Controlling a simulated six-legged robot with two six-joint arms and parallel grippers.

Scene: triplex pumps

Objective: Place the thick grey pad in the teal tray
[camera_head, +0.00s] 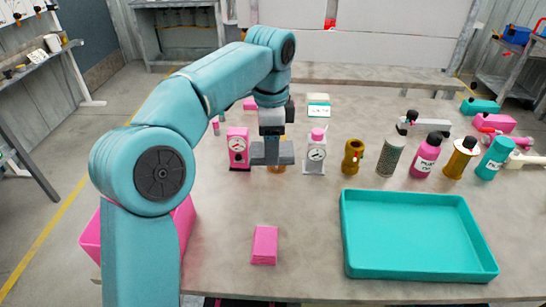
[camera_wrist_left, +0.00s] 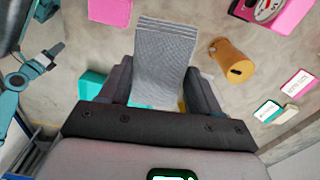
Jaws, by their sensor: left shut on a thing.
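The thick grey pad (camera_wrist_left: 162,60), a ribbed grey block, is held between the dark fingers of my left gripper (camera_head: 272,152) in the left wrist view. In the head view that gripper hangs over the far middle of the table, between a pink dial gauge (camera_head: 238,149) and a white dial gauge (camera_head: 315,152). The teal tray (camera_head: 417,265) is empty on the near right of the table, apart from the gripper. A small teal arm with a dark gripper (camera_wrist_left: 45,60), seemingly my right, shows at the left of the wrist view; its jaws are unclear.
A pink block (camera_head: 264,245) lies left of the tray. A pink bin (camera_head: 90,245) is partly behind my left arm. A brass fitting (camera_head: 352,156) and several bottles (camera_head: 426,156) stand behind the tray. The table between pink block and gauges is clear.

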